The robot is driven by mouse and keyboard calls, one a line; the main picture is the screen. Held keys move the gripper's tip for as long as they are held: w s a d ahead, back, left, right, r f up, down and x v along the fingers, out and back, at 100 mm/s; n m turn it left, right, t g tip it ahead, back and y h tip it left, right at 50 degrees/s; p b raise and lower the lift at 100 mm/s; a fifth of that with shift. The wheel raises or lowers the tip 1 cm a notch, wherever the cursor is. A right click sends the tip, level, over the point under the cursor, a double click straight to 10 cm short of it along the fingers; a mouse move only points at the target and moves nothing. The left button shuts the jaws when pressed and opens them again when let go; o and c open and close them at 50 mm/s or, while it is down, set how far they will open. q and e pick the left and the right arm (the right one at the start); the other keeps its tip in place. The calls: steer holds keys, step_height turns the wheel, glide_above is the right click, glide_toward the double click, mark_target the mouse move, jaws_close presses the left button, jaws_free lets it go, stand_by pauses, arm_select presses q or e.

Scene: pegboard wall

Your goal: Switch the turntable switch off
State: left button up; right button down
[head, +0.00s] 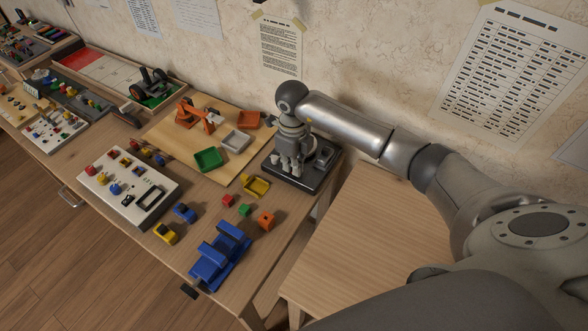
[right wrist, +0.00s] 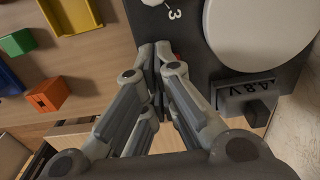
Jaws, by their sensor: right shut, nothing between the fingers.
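The turntable is a dark flat base (head: 312,184) near the back right of the workbench. In the right wrist view its light round disc (right wrist: 262,30) sits on the dark base (right wrist: 193,28). A small red part (right wrist: 177,55), which may be the switch, shows just beside my right fingertips and is mostly hidden; I cannot tell its position or whether they touch it. My right gripper (head: 290,168) points down over the turntable, hiding much of it. In the wrist view the right gripper (right wrist: 160,52) is shut and empty. My left gripper is not in view.
A block marked with letters (right wrist: 247,88) rises beside the disc. A yellow tray (head: 256,186), red block (head: 228,200), green block (head: 244,210) and orange block (head: 266,219) lie left of the turntable. The wall is close behind. A bare wooden surface (head: 365,235) lies to the right.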

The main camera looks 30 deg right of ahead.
steer(key=shift+r+p, duration=2.3)
steer(key=shift+r, duration=1.15)
steer(key=shift+f, duration=0.15)
